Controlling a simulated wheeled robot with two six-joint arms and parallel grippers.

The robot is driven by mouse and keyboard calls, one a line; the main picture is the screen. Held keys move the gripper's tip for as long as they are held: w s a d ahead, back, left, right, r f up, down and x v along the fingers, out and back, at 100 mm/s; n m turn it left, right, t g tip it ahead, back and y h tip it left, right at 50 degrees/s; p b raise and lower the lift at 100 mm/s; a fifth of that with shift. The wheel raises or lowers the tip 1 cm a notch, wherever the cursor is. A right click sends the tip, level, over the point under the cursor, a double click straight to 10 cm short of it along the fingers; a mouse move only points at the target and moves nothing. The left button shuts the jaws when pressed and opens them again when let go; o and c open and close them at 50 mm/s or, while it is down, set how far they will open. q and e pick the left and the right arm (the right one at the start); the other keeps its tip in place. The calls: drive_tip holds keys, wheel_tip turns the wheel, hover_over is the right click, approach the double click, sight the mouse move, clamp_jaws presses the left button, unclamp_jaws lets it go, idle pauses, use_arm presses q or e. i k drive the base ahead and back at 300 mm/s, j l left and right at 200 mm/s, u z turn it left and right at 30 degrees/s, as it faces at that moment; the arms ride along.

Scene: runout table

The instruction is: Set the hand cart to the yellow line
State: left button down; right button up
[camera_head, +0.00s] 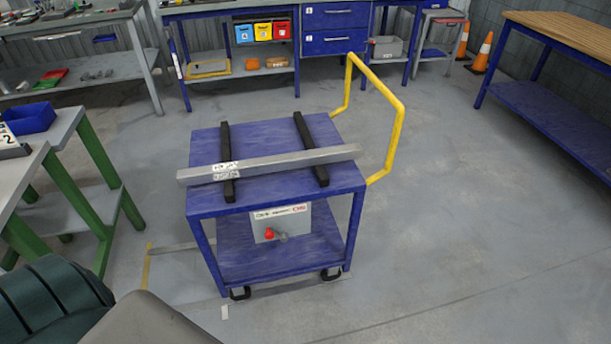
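The hand cart (207,147) is a blue two-shelf cart with a yellow push handle (399,130) on its right side. It stands on the floor in the middle of the view. A long grey metal bar (280,161) lies across two black strips on its top. A grey box (280,222) with a red knob is on the cart below the top. A short yellow line (146,266) shows on the floor left of the cart, apart from it. Its lower end is near the grey shape at the bottom left. Neither gripper is in view.
A green-legged table (96,155) with a blue bin (30,118) stands at the left. Blue workbenches line the back, and a wood-topped bench (570,36) stands at the right. Orange cones (482,53) are at the back right. Open floor (460,230) lies right of the cart.

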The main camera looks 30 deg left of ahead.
sight(293, 202)
drive_tip(key=k+u, duration=0.1)
drive_tip(key=u, duration=0.85)
